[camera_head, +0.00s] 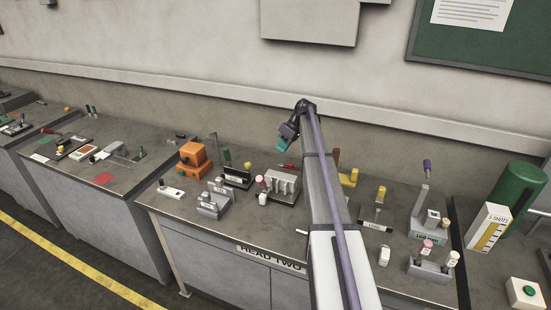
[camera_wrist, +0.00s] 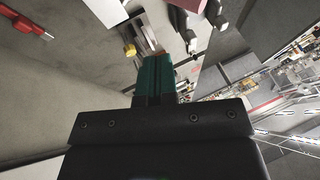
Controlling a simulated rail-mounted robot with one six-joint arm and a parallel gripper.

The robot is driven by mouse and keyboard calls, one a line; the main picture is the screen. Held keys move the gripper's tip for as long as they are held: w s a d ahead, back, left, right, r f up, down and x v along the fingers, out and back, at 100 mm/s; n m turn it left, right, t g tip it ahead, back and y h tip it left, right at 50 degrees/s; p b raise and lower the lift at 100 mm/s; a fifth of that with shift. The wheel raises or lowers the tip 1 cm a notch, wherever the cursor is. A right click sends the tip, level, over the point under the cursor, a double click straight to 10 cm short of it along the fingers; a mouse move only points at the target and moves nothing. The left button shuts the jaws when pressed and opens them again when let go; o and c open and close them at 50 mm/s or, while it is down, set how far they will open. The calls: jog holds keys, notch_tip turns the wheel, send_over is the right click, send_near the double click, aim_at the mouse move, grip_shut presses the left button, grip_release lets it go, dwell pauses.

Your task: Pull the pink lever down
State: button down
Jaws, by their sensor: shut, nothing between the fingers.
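Two pink-topped pieces show in the head view, and I cannot tell which is the lever. One pink knob (camera_head: 259,178) stands at the left of a ridged grey block in the middle of the bench. Another pink knob (camera_head: 427,243) stands on a grey fixture (camera_head: 428,269) at the right front. My gripper (camera_head: 283,145), with teal fingers, is shut and empty. It hangs above the back of the bench, apart from both knobs. The fingers also show in the wrist view (camera_wrist: 156,73). A pinkish piece (camera_wrist: 190,4) is cut off at that view's top edge.
The ridged grey block (camera_head: 284,188), orange boxes (camera_head: 193,160) and a grey switch fixture (camera_head: 214,202) crowd the middle bench (camera_head: 225,228). A green cylinder (camera_head: 520,190) stands at right. The wall is close behind. My arm hides part of the bench.

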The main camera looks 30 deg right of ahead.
jog(key=b, duration=0.8)
send_near(263, 184)
jog(key=w+d+f, duration=0.1)
jog(key=w+f, duration=0.3)
jog(key=w, duration=0.1)
jog(key=s+a, duration=0.1)
jog(key=a+f+b, duration=0.1)
jog(key=a, duration=0.1)
jog(key=shift+s+f, duration=0.1)
jog(key=shift+s, duration=0.3)
